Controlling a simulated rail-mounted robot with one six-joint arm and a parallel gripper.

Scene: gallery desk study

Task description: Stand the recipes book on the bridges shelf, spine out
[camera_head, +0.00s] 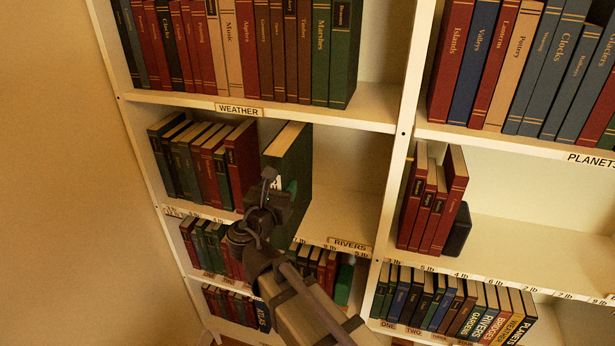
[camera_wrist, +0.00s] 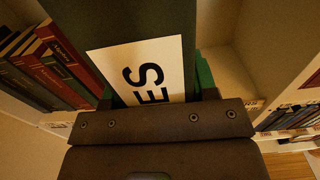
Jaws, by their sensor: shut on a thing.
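A large dark green book (camera_head: 292,160) stands upright in the left bay's middle compartment, to the right of a row of books. My gripper (camera_head: 272,200) is at its near end, shut on it. In the wrist view the book (camera_wrist: 150,22) rises from between the jaws (camera_wrist: 158,98). Its white label (camera_wrist: 145,68) shows the letters "ES"; the rest of the word is hidden, so I cannot read it as recipes. I see no shelf label reading bridges.
The green book's compartment has a row of books (camera_head: 205,160) at left, free board (camera_head: 340,215) at right and a RIVERS label (camera_head: 350,246). Labels WEATHER (camera_head: 238,109) and PLANETS (camera_head: 590,160) mark other boards. A black bookend (camera_head: 457,230) stands beside red books, with bare board to its right.

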